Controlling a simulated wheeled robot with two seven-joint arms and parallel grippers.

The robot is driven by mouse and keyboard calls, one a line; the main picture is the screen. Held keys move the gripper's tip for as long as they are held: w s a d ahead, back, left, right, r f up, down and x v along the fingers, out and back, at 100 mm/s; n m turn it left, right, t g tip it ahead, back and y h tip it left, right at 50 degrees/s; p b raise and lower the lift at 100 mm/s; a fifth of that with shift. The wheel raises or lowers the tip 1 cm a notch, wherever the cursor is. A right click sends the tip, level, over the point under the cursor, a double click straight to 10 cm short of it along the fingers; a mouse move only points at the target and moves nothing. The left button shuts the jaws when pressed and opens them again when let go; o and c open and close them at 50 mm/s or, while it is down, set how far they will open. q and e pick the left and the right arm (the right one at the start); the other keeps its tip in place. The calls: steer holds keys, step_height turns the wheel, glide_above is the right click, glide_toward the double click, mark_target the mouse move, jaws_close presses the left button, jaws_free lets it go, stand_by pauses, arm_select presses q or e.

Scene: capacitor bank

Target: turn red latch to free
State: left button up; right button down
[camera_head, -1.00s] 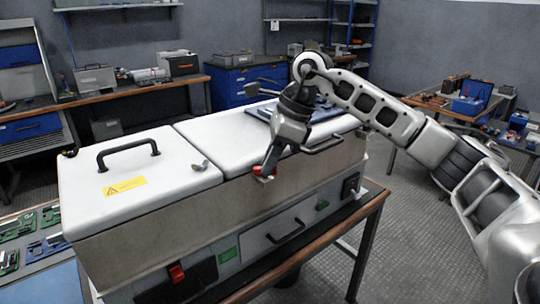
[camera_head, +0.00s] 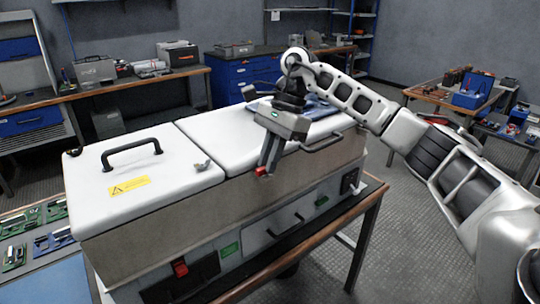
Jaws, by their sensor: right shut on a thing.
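The red latch (camera_head: 262,171) is on the upper front edge of the long cabinet (camera_head: 130,252), near the right lid. My right gripper (camera_head: 266,168) reaches down to it from above and is shut on it, hiding most of the latch. Only a small red part shows below the fingers. My left gripper is not in view.
The left lid (camera_head: 95,188) has a black handle (camera_head: 132,154) and a yellow warning label. A metal wing-shaped catch (camera_head: 201,165) stands near the lid seam. A red switch (camera_head: 180,268) is on the lower front. Circuit boards (camera_head: 40,235) lie at left.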

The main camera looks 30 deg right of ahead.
steer(key=shift+r, duration=0.1)
stand_by(0.3)
steer(key=c, duration=1.5)
jaws_free()
steer(key=shift+o, duration=0.2)
steer(key=shift+d+r, duration=0.1)
steer(key=shift+r+p, duration=0.25)
steer(key=shift+p, duration=0.05)
steer(key=p+v, duration=0.3)
steer(key=v, duration=0.4)
steer(key=shift+r+p, duration=0.2)
steer(key=shift+p, duration=0.15)
steer(key=shift+d, duration=0.1)
